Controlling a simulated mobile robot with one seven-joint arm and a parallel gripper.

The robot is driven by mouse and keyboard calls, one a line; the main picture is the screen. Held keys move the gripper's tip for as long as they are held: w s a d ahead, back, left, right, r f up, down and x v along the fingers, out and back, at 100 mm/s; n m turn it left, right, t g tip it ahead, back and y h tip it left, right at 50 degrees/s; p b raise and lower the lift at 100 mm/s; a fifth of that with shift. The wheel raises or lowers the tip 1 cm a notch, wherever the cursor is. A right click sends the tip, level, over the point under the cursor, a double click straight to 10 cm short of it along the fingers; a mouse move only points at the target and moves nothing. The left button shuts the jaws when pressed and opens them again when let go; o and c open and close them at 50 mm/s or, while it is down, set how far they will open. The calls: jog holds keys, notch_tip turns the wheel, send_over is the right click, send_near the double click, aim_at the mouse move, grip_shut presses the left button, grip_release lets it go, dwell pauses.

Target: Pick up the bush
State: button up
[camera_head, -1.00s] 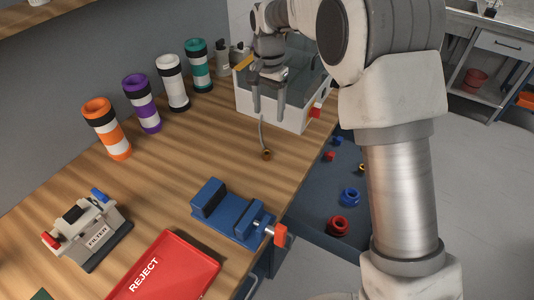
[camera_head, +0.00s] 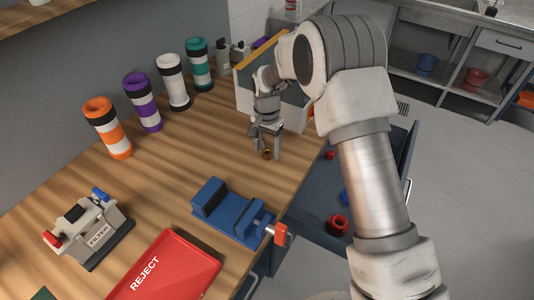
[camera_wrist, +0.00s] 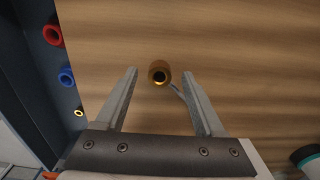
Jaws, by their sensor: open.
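The bush is a small brass ring (camera_head: 267,154) on the wooden table near its right edge. In the wrist view it is a round golden ring with a dark hole (camera_wrist: 159,73). My gripper (camera_head: 265,151) points down over it, with one finger on each side. In the wrist view the two fingers (camera_wrist: 160,71) are wide apart, with the bush between their tips and a gap on both sides. I cannot tell the exact height of the tips above the table.
A blue vise (camera_head: 232,213) and a red REJECT tray (camera_head: 190,258) lie in front. A grey filter device (camera_head: 88,228) and striped tubes (camera_head: 141,103) stand left. A light box (camera_head: 290,112) stands behind my gripper. An open drawer (camera_head: 318,205) holds coloured rings.

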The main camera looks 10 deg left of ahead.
jog(key=shift+f, duration=0.45)
jog(key=shift+c, duration=0.2)
grip_shut()
jog(key=shift+r, duration=0.1)
